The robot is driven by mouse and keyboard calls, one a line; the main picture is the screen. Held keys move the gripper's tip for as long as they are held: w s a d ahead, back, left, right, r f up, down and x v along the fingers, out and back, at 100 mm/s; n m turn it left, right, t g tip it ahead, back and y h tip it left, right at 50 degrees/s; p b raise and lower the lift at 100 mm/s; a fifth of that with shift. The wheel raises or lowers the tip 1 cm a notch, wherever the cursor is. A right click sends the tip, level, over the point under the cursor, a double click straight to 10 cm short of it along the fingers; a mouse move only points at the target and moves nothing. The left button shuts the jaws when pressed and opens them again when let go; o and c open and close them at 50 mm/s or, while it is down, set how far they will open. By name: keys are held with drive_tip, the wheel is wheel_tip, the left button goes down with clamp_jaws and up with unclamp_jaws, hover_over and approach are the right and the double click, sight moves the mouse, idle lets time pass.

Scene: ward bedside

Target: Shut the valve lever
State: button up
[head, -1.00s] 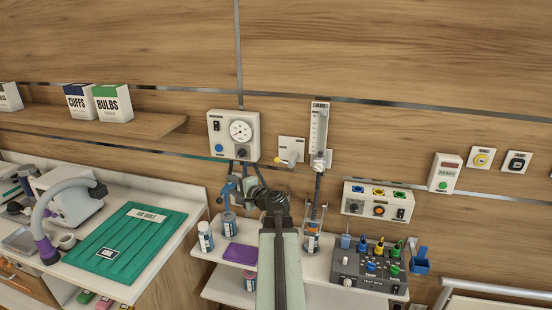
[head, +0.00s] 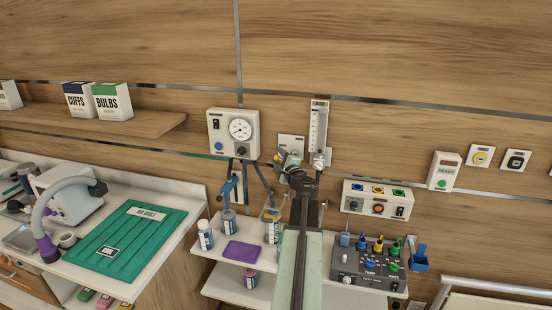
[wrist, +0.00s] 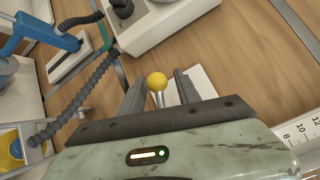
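A lever with a yellow ball knob (wrist: 157,81) and a metal stem shows in the wrist view, in front of a white wall plate (wrist: 203,82). In the head view the plate (head: 291,141) is on the wall right of the gauge box, and my gripper (head: 289,159) mostly hides the lever. In the wrist view my gripper (wrist: 160,88) is open, with a dark finger on each side of the knob and stem. A gap shows beside the knob, so I see no grip. The lower stem is hidden behind my gripper body.
The gauge box (head: 233,134) is left of the plate and a clear flowmeter tube (head: 318,130) close on its right. A blue handle (head: 229,187) and a grey corrugated hose (wrist: 72,108) are nearby. Bottles and a control box (head: 369,268) stand on the shelf below.

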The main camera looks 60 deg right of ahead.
drive_tip(key=shift+w+d, duration=0.2)
drive_tip(key=shift+w, duration=0.05)
clamp_jaws()
drive_tip(key=shift+a+f+n+g+y+p, duration=0.1)
drive_tip(key=shift+f+n+g+y+p, duration=0.2)
drive_tip(key=shift+n+p, duration=0.5)
drive_tip(key=shift+f+n+g+p, duration=0.35)
drive_tip(key=shift+f+n+g, duration=0.05)
drive_tip(key=shift+f+g, duration=0.2)
unclamp_jaws()
